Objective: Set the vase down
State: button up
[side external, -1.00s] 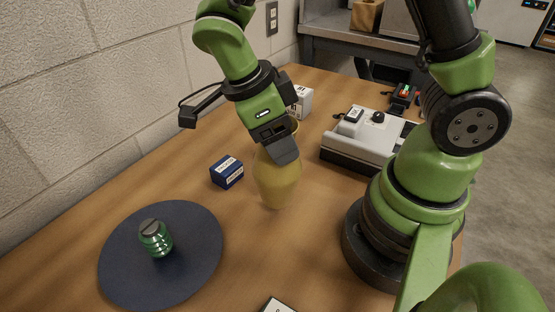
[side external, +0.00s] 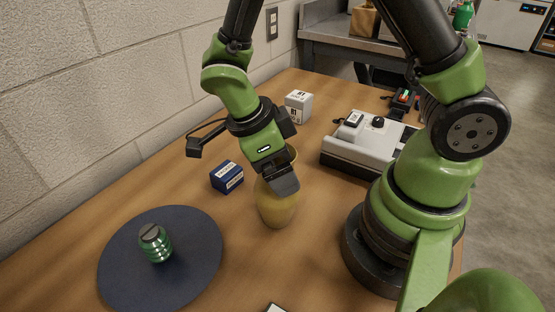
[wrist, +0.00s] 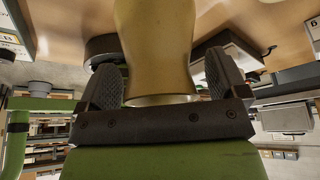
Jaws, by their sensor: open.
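The ochre vase (side external: 277,212) is upright at the middle of the wooden table, and its base appears to rest on the wood. My gripper (side external: 283,181) is at the upper part of the vase, tilted downward, and partly hides it. In the wrist view the vase (wrist: 158,45) stands between the two open fingers of my gripper (wrist: 163,88), with a gap visible on each side near the rim.
A round dark blue mat (side external: 120,275) with a green ribbed jar (side external: 155,243) lies at front left. A blue box (side external: 227,176) is close left of the vase. A white box (side external: 298,106) and a grey-white device (side external: 362,142) stand behind. Bare table (side external: 225,225) lies between mat and vase.

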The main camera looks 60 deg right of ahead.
jog(key=shift+r, duration=0.1)
jog(key=v, duration=1.2)
jog(key=s+d+r+n+t+y, duration=0.2)
jog(key=s+r+n+t, duration=0.2)
jog(key=n, duration=0.7)
jog(key=s+d+r+n+t+y, duration=0.2)
jog(key=s+n+t, duration=0.4)
jog(key=n, duration=0.6)
notch_tip(320, 180, up, 2)
jog(key=shift+d+r+y, duration=0.15)
jog(key=shift+d+y, duration=0.15)
jog(key=shift+y, duration=0.3)
